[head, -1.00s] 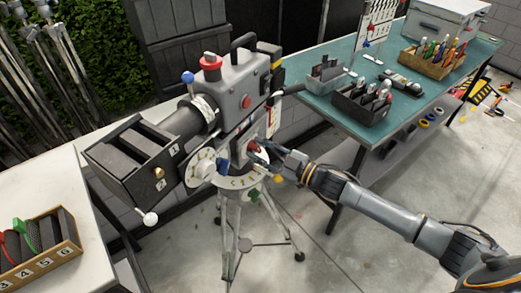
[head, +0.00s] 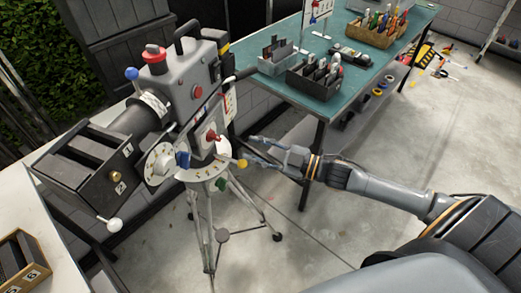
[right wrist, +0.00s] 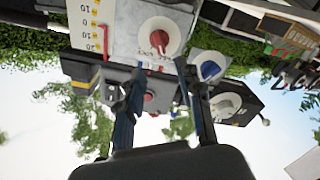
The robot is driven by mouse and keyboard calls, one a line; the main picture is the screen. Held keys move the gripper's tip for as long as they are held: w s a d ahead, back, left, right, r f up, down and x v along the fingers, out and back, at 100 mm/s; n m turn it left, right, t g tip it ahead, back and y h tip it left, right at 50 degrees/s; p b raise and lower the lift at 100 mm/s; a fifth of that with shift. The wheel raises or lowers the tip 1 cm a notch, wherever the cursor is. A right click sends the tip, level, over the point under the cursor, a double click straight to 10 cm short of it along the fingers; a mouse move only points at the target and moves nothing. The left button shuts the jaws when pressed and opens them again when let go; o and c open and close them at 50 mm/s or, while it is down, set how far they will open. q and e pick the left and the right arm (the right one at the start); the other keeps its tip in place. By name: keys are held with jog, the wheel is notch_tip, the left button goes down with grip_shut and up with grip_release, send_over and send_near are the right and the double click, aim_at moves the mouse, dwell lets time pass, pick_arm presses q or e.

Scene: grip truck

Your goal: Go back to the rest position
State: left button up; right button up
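My right gripper (head: 249,147) is open and empty, to the right of the grey camera-like machine (head: 186,85) and apart from it. Its fingers point left toward the machine's side. In the right wrist view the spread fingers of the gripper (right wrist: 158,70) have nothing between them. A red knob (head: 212,136) on a white plate sits on the machine's side; it also shows in the right wrist view (right wrist: 158,38). A blue knob (head: 183,159) on a round dial is to its left. My left gripper is not in view.
The machine stands on a tripod (head: 205,235). A green-topped workbench (head: 395,50) with tool boxes is behind at right. A pale table (head: 35,215) with a wooden box (head: 42,272) is at left. The concrete floor right of the tripod is clear.

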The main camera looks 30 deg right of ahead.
jog(key=shift+s+d, duration=0.35)
jog(key=shift+s, duration=0.1)
